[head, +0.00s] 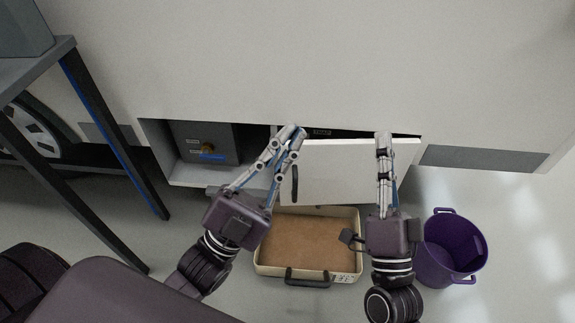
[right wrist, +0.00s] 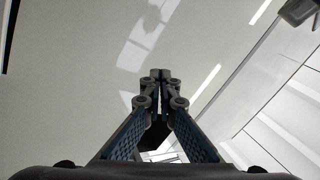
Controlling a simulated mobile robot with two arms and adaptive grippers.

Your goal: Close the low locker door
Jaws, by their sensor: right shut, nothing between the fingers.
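The low locker door (head: 340,172) is a pale panel with a dark upright handle (head: 295,183) near its left edge. It stands ajar, tilted out from the wall, with a dark gap along its top. My left gripper (head: 296,130) has its fingertips together at the door's top left corner, and I cannot tell whether they touch it. My right gripper (head: 384,136) is over the right part of the door, tips by its top edge. It is shut and empty, as the right wrist view (right wrist: 160,75) also shows. Most of the locker's inside is hidden.
Left of the door, an open compartment holds a grey box (head: 207,144). A tan open case (head: 310,243) lies on the floor below the door. A purple bucket (head: 450,250) stands at right. A dark-framed table (head: 62,62) stands at left.

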